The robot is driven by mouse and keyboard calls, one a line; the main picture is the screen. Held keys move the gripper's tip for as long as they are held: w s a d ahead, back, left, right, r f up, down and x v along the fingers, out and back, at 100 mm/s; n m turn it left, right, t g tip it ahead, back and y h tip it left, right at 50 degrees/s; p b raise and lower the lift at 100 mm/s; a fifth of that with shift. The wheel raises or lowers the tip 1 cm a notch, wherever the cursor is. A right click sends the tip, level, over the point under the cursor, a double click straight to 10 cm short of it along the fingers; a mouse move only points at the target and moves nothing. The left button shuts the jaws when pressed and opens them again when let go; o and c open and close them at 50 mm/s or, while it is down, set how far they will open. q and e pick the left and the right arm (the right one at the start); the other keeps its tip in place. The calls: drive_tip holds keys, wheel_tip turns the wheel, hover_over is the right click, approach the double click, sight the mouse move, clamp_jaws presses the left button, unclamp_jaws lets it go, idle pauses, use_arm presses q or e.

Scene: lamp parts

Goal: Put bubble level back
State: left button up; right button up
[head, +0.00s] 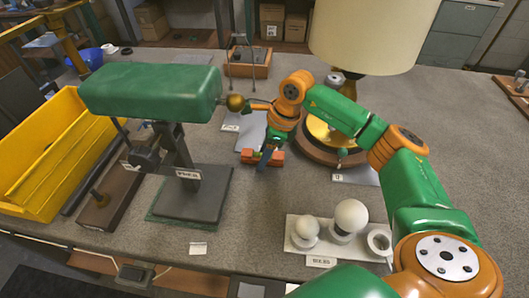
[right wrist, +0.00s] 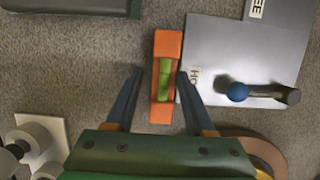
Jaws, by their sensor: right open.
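The bubble level (right wrist: 167,45) is an orange bar with a green vial. In the right wrist view it lies along the left edge of a grey plate (right wrist: 220,40), beside a partly covered label (right wrist: 193,78). My right gripper (right wrist: 160,74) is open, with one finger on each side of the level; the right finger is close to it, the left farther off. I cannot tell whether they touch. In the head view the level's orange ends (head: 277,157) show on both sides of my right gripper (head: 262,163), which hides its middle. My left gripper is not in view.
A green block-shaped head on a dark stand (head: 150,92) is left of my right arm. A lamp with a cream shade (head: 370,35) stands behind the arm. A white bulb tray (head: 300,245) is in front. A yellow bin (head: 50,160) is far left. A blue-ended rod (right wrist: 237,92) lies on the plate.

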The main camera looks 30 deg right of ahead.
drive_tip(key=v, duration=1.2)
drive_tip(key=shift+w+d, duration=0.25)
drive_tip(key=shift+w, duration=0.05)
drive_tip(key=shift+r, duration=0.1)
